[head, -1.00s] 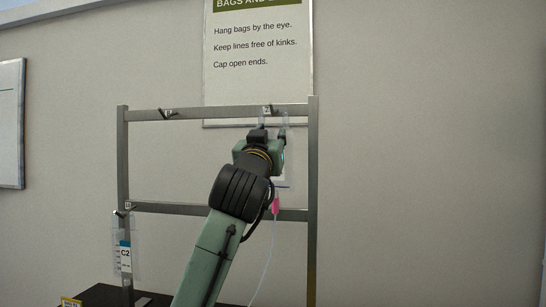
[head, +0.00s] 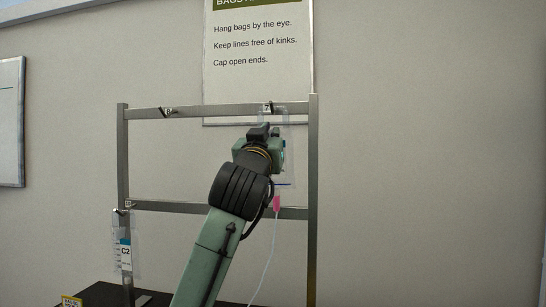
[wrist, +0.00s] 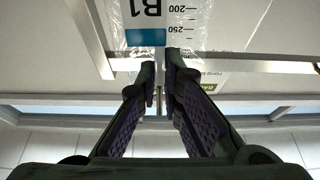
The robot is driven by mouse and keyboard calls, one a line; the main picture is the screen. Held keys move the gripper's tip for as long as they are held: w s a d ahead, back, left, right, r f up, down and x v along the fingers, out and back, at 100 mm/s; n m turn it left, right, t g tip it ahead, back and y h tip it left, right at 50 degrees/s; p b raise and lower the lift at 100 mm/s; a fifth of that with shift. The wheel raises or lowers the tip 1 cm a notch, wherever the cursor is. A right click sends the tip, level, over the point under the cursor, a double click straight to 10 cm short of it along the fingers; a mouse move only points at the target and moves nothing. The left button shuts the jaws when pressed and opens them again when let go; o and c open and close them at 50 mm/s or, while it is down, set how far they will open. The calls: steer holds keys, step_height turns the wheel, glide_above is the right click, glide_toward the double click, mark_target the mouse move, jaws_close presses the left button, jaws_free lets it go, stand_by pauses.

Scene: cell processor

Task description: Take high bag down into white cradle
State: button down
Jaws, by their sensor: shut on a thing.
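The high bag (head: 290,150) is clear and hangs at the right end of the rack's upper rail, by the hook labelled 2. A thin line with a pink piece (head: 277,203) runs down from it. In the wrist view the bag (wrist: 212,36) shows a B1 label and volume marks. My gripper (head: 266,131) is at the bag's upper part, just below the upper rail, and shut on it; the fingertips (wrist: 160,73) meet at the bag's edge in the wrist view. My arm hides part of the bag. No white cradle is visible in these views.
The metal rack (head: 313,180) has an upper and a lower rail. An empty hook (head: 168,111) is at the upper left. A second bag, C2 (head: 125,252), hangs at the lower left. A dark surface (head: 105,294) lies below. A sign (head: 255,85) is on the wall behind.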

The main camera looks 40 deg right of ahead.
stand_by(0.3)
steer(key=shift+s+a+r, duration=0.15)
steer(key=shift+s+r, duration=0.05)
steer(key=shift+r, duration=0.4)
steer(key=shift+a, duration=0.1)
steer(key=shift+s+a+r, duration=0.45)
steer(key=shift+a+r, duration=0.05)
steer(key=shift+r, duration=0.2)
steer(key=shift+a, duration=0.1)
